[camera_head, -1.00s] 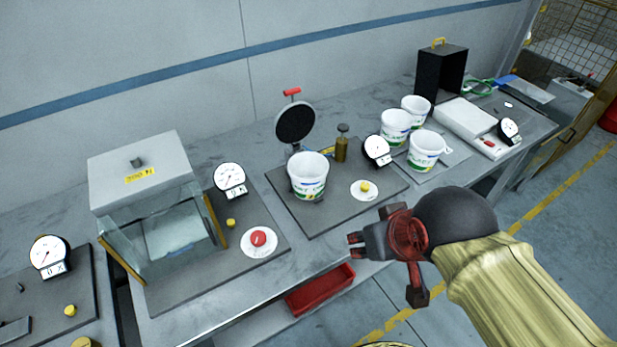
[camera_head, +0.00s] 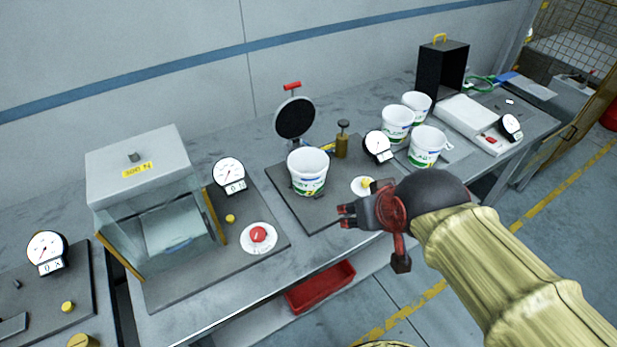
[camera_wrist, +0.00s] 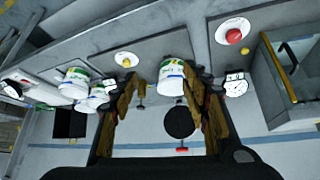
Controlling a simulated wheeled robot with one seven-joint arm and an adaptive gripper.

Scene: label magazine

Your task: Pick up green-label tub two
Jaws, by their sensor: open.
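A white tub (camera_head: 307,174) with a green label and a small mark like a 2 stands upright on the middle dark plate, in front of a raised round black plate. In the wrist view, which is upside down, this tub (camera_wrist: 172,77) shows between the fingers, farther off. Three more white tubs with green labels stand to the right: a front one (camera_head: 427,146), a middle one (camera_head: 396,122) and a back one (camera_head: 416,103). Their numbers are hard to read. My gripper (camera_head: 344,216) is open and empty, right of and nearer than the tub on the plate, apart from it.
A yellow button (camera_head: 366,183) and a dial gauge (camera_head: 378,145) are beside the tub's plate. A brass weight-like piece (camera_head: 342,145) stands behind. A clear-fronted box (camera_head: 140,176) and red button (camera_head: 258,234) are left. A red bin (camera_head: 320,288) is below the bench edge.

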